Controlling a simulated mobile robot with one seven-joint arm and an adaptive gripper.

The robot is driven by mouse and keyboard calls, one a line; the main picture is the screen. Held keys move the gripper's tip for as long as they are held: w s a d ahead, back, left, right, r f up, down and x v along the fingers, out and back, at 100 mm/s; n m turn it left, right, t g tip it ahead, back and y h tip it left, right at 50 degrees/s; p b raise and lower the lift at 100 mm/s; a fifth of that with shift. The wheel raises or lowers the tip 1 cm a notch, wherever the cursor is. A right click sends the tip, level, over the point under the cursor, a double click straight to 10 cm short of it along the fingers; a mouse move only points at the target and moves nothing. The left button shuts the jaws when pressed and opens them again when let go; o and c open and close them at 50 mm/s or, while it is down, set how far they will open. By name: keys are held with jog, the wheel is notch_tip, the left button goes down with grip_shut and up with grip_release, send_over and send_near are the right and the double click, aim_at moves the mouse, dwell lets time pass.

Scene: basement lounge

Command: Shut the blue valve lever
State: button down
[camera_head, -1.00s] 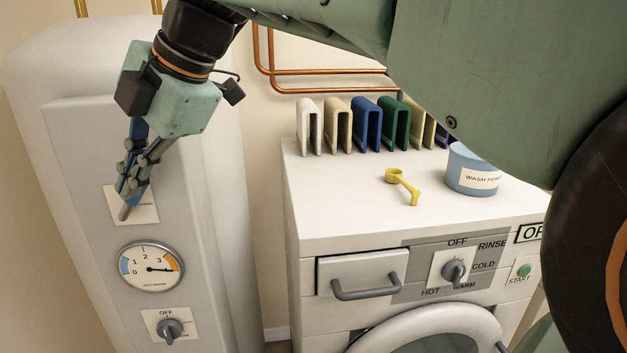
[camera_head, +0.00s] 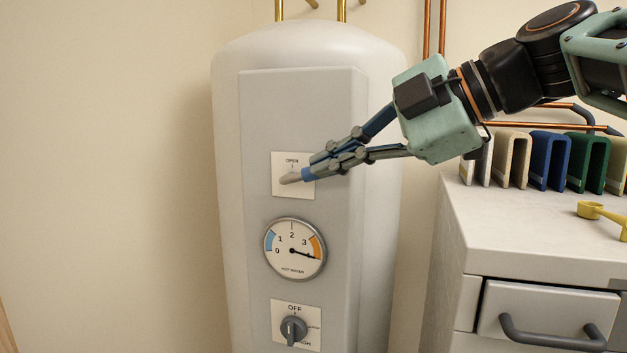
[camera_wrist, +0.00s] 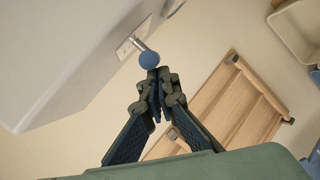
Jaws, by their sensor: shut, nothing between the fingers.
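The valve lever (camera_head: 291,179) is a grey rod with a blue end (camera_head: 307,174). It sticks out from a white plate (camera_head: 283,163) marked OPEN on the front of the white tank. In the wrist view the round blue knob (camera_wrist: 149,60) shows just beyond my fingertips, with its rod running back to the plate. My gripper (camera_head: 318,168) reaches in from the right. Its fingers are shut and empty, with their tips at the blue end. I cannot tell whether they touch it. The fingers partly cover the plate's right side.
Below the lever are a hot-water gauge (camera_head: 295,249) and a dial (camera_head: 293,330). To the right stands a white cabinet (camera_head: 462,232) with a drawer handle (camera_head: 550,335), folded coloured items and a yellow scoop (camera_head: 600,212). The wall left of the tank (camera_head: 228,190) is bare.

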jog(key=shift+d, duration=0.1)
jog(key=shift+f, duration=0.15)
jog(key=shift+w+a, duration=0.3)
jog(key=shift+a, duration=0.45)
